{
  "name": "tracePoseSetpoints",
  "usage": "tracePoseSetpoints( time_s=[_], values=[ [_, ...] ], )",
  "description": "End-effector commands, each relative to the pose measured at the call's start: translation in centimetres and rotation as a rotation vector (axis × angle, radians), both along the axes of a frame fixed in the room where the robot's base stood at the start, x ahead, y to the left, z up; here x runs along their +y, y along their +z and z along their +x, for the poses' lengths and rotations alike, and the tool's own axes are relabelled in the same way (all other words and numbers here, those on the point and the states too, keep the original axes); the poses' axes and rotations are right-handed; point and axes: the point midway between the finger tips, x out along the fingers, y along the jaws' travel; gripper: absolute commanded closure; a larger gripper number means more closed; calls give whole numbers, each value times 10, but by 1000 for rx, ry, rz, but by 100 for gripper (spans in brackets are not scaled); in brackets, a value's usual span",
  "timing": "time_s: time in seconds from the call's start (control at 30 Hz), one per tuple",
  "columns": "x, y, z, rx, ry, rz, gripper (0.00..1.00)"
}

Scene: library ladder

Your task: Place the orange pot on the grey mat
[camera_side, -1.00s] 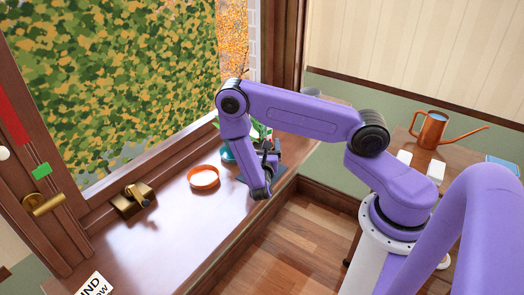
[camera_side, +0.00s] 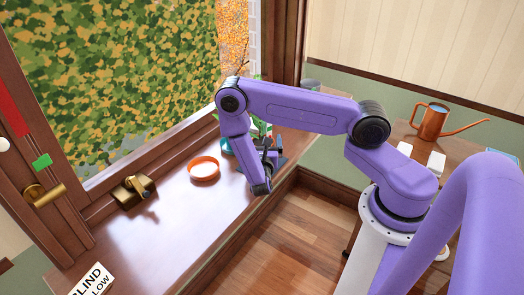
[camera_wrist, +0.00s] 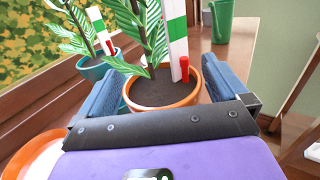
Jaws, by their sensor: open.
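The orange pot (camera_wrist: 165,100) holds dark soil, a striped leafy plant (camera_wrist: 145,35) and a white-and-green marker with a red peg. In the wrist view it stands between the two blue fingers of my gripper (camera_wrist: 165,92), which are spread apart, one on each side. I cannot tell whether either finger touches it. In the side view my gripper (camera_side: 268,158) hides the pot, and only some leaves (camera_side: 258,128) show above. A grey-blue patch (camera_side: 290,158) shows beside the gripper; I cannot tell whether it is the grey mat. No mat shows clearly in the wrist view.
An orange saucer (camera_side: 204,169) lies on the wooden sill; it also shows in the wrist view (camera_wrist: 32,155). A teal pot (camera_wrist: 96,68) with a plant stands close by. A green container (camera_wrist: 222,20) is further back. A brass latch (camera_side: 135,192) and a sign (camera_side: 92,280) are at left.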

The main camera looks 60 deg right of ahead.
Motion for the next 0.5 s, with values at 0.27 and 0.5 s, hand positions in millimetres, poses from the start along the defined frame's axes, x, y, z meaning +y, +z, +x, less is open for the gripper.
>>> tracePoseSetpoints(
  time_s=[0.27,0.5],
  values=[
    [40,0,-24,3,8,-1,0],
    [77,0,-51,0,6,-1,0]
  ],
)
